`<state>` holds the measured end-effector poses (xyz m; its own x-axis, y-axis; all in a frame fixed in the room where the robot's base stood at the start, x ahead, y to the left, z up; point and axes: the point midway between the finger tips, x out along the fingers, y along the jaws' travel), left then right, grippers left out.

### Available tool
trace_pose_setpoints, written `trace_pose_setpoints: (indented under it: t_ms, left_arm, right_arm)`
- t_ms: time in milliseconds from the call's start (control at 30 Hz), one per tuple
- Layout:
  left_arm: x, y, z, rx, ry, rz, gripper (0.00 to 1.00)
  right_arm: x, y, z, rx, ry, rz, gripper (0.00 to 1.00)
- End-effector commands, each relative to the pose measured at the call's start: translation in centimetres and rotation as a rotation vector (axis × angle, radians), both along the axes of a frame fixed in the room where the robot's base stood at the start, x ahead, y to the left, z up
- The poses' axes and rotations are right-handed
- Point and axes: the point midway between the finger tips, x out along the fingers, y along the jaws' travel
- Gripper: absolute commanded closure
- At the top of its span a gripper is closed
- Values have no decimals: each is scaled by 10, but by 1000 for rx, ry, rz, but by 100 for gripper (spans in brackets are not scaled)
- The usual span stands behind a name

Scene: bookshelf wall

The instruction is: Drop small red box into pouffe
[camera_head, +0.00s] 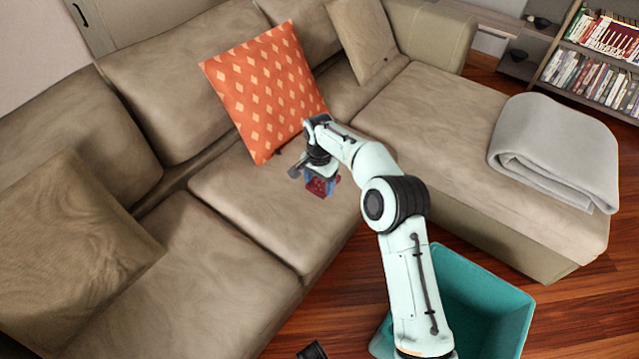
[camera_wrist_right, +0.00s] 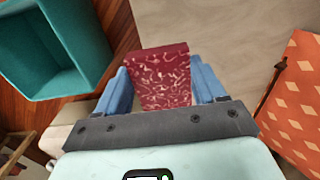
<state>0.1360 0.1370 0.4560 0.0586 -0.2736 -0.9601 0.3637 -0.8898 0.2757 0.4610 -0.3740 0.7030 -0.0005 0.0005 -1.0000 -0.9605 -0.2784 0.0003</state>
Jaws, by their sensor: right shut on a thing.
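The small red box (camera_wrist_right: 160,80) is dark red with a pale squiggly pattern. It sits between the two blue fingers of my right gripper (camera_wrist_right: 160,88), which is shut on it. In the head view the box (camera_head: 321,187) hangs below the right gripper (camera_head: 320,180), over the front of the sofa seat, near the orange cushion. The pouffe (camera_head: 485,300) is a teal, open-topped box on the floor at the lower right, partly hidden by my right arm. It also shows at the upper left of the right wrist view (camera_wrist_right: 95,50). A dark tip at the bottom edge may be my left gripper; its jaws cannot be made out.
A beige corner sofa (camera_head: 240,200) fills the left and middle. An orange cushion (camera_head: 262,90) leans on its back. A grey folded blanket (camera_head: 555,150) lies on the chaise. A bookshelf (camera_head: 600,60) stands at the upper right. Wooden floor (camera_head: 335,300) shows between sofa and pouffe.

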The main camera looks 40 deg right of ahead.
Motion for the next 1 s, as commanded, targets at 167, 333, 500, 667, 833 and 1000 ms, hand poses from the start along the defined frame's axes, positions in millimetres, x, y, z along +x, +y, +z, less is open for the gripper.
trace_pose_setpoints:
  t_ms: [167,333,500,667,833,1000]
  left_arm:
    - [0,0,0,0,0,0,57]
    - [-2,-1,3,-2,4,-1,57]
    - [-5,-2,8,-6,14,-4,57]
    - [-9,-3,13,-9,25,-9,57]
    - [-13,-4,17,-13,37,-12,57]
    - [-17,-5,23,-17,48,-16,57]
  right_arm:
    - [-1,-3,-2,-1,0,-2,63]
    - [-15,-27,-22,-1,4,-7,63]
    - [-47,-72,-58,0,6,-12,63]
    - [-85,-113,-94,1,6,-9,63]
    - [-132,-151,-129,2,5,-4,63]
    - [-186,-183,-160,3,3,1,63]
